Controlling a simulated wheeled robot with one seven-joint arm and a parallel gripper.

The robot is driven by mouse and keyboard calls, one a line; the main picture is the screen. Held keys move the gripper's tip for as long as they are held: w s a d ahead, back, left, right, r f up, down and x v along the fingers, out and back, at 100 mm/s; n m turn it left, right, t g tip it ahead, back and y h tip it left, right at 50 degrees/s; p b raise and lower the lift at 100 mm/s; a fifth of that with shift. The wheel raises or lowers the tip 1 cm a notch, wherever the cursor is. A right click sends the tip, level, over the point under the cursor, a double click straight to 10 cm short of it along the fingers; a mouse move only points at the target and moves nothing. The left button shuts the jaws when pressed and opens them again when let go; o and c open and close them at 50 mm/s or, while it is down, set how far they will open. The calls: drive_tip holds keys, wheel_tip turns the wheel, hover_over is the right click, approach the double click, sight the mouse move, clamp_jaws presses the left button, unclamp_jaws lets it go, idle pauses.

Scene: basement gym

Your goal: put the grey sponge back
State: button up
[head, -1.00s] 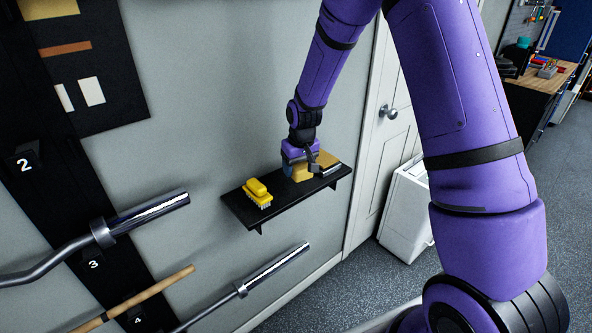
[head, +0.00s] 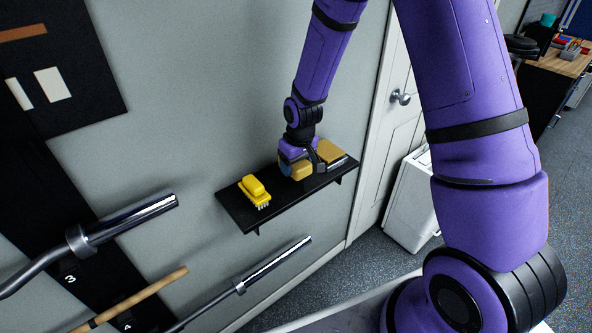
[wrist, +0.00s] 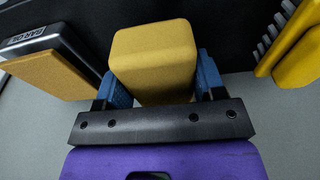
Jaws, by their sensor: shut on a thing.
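My gripper (head: 294,162) is over the right half of a black wall shelf (head: 240,212). In the wrist view its blue fingers (wrist: 162,88) are shut on the sides of a yellow-tan sponge-like block (wrist: 154,58). The block also shows just under the gripper in the head view (head: 299,172). I cannot tell whether it rests on the shelf or is held just above it. No sponge that looks grey shows in these views.
A yellow brush (head: 254,188) lies on the shelf's left part; its bristles show in the wrist view (wrist: 266,46). Right of my gripper are a tan block (head: 328,151) and a dark, silver-edged labelled item (wrist: 50,40). Bars (head: 270,262) on the wall lie below.

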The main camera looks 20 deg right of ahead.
sight(300, 164)
drive_tip(key=shift+f, duration=1.3)
drive_tip(key=o, duration=0.9)
drive_tip(key=shift+f, duration=0.15)
drive_tip(key=shift+c, duration=0.2)
drive_tip(key=r, duration=0.4)
drive_tip(key=s+r, duration=0.1)
drive_tip(key=r, duration=0.7)
drive_tip(key=shift+s+d+r, duration=0.3)
drive_tip(key=shift+s+r, duration=0.05)
drive_tip(key=shift+s, duration=0.05)
drive_tip(key=s+d+r+m+t, duration=0.1)
drive_tip(key=s+d+r, duration=0.2)
drive_tip(key=s+r, duration=0.7)
drive_tip(key=s+d+r+m+t, duration=0.2)
drive_tip(key=s+r, duration=0.6)
drive_tip(key=r, duration=0.4)
drive_tip(key=s+d+r, duration=0.1)
drive_tip(key=s+r, duration=0.1)
drive_tip(key=s, duration=0.7)
drive_tip(key=shift+s+m+h, duration=0.2)
drive_tip(key=shift+m+h, duration=0.1)
drive_tip(key=shift+d, duration=0.1)
